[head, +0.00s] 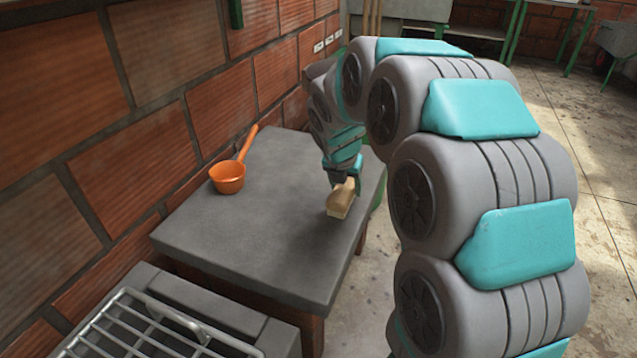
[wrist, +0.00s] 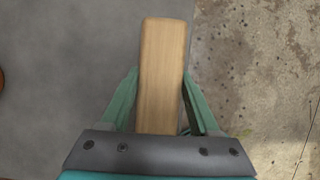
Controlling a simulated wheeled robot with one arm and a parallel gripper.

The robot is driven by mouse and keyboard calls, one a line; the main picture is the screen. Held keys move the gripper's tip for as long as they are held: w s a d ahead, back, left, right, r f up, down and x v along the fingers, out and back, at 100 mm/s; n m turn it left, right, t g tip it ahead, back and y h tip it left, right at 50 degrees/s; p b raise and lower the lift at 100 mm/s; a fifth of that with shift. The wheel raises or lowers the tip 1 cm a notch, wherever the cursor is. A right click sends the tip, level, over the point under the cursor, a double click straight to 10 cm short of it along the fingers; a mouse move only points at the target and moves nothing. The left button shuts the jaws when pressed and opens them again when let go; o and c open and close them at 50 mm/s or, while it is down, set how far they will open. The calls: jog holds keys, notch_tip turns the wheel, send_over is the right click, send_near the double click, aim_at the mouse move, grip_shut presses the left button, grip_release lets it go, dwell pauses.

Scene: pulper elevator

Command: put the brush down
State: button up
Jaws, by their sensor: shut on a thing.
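The brush (head: 341,198) is a pale wooden block with a lighter underside, over the right part of a grey table top (head: 255,235). My gripper (head: 347,181) is shut on it from above. In the wrist view the brush (wrist: 162,75) stands lengthwise between the two green fingers of my gripper (wrist: 160,100), with the table's right edge close beside it. The brush is at or just above the table top; I cannot tell whether it touches. Its bristles are mostly hidden.
A metal rack (head: 150,330) stands at the front left. The table's middle and front are bare. Concrete floor (head: 590,150) lies to the right.

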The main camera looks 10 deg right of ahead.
jog(key=w+a, duration=0.1)
jog(key=w, duration=0.1)
jog(key=w+a, duration=0.1)
jog(key=w, duration=0.1)
jog(key=w+a, duration=0.2)
jog(key=w, duration=0.1)
jog(key=shift+f, duration=0.4)
jog(key=shift+w+a+f, duration=0.25)
jog(key=shift+w+a, duration=0.2)
jog(key=shift+w, duration=0.25)
jog(key=shift+f, duration=1.55)
jog(key=shift+f, duration=0.1)
jog(key=o, duration=1.4)
jog(key=shift+o, duration=0.2)
jog(key=shift+b, duration=0.3)
